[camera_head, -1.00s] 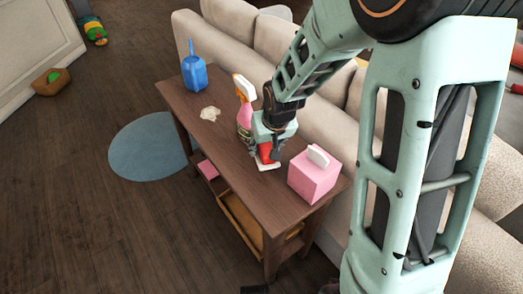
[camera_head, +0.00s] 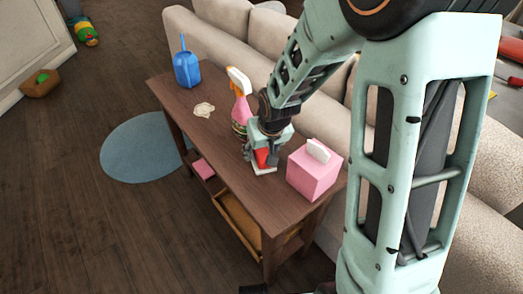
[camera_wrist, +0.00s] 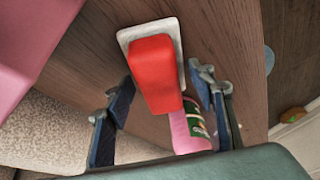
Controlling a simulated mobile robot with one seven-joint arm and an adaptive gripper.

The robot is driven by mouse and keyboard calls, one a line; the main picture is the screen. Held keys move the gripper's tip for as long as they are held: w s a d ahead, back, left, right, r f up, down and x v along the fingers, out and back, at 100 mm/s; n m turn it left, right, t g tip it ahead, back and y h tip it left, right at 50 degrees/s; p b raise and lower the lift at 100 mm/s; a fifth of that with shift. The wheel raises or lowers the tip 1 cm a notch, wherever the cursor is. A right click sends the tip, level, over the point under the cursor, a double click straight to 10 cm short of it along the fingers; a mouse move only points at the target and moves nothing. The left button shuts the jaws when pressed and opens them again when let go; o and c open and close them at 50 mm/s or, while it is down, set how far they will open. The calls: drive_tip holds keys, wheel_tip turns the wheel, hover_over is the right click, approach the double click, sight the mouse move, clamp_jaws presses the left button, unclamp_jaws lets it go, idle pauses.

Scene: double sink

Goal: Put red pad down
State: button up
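The red pad (camera_head: 262,157) has a red handle on a pale flat base. It sits base down on the brown wooden table, between the pink spray bottle and the pink tissue box. In the wrist view the red handle (camera_wrist: 155,75) lies between the two fingers, and the pale base (camera_wrist: 130,37) shows beyond it on the wood. My gripper (camera_head: 263,152) is low over the table around the handle. In the wrist view my gripper (camera_wrist: 158,85) has its fingers spread, with narrow gaps beside the handle. The upper part of the pad is partly hidden by the gripper in the head view.
The pink spray bottle (camera_head: 240,108) stands close behind my gripper, and the tissue box (camera_head: 314,175) stands close at right. A blue bottle (camera_head: 187,70) and a beige blob (camera_head: 204,109) are at the table's far end. A sofa (camera_head: 225,50) runs along the back.

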drive_tip(key=shift+o, duration=1.1)
drive_tip(key=shift+r+p, duration=0.35)
drive_tip(key=shift+r, duration=0.15)
drive_tip(key=p+v, duration=0.3)
drive_tip(key=v, duration=0.8)
drive_tip(key=shift+s, duration=0.3)
drive_tip(key=shift+r+p, duration=0.2)
drive_tip(key=shift+p, duration=0.2)
